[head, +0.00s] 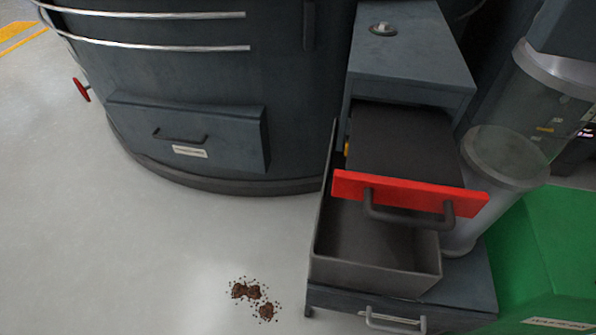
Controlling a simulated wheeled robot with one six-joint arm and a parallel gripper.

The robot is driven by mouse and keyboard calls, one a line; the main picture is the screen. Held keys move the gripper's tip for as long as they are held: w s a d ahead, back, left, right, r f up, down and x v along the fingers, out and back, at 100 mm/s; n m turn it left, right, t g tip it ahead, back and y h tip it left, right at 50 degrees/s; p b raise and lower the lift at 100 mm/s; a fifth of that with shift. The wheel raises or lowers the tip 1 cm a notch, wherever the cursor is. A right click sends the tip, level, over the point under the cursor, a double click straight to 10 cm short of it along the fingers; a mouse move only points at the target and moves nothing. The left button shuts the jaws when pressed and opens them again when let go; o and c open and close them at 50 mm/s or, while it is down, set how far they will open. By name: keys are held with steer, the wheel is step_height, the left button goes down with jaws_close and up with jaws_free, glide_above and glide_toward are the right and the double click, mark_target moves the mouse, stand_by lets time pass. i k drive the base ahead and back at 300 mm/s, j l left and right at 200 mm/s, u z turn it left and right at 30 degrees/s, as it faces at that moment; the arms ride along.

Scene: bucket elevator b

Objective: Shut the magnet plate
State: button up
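The magnet plate (405,145) is a dark flat slab with a red front (345,186) and a dark bar handle (408,217). It is pulled part way out of the opening in a grey housing (415,70), over a grey open bin. The red front stands well clear of the housing. My gripper is not in view.
The grey bin (370,275) below looks empty where its floor shows. A lower drawer with a pale handle (392,322) is beneath it. A clear cylinder (505,157) and a green container (550,240) stand close on the right. Brown spilled material (252,292) lies on the open floor at left.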

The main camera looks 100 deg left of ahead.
mark_target(407, 158)
steer(key=u, duration=2.3)
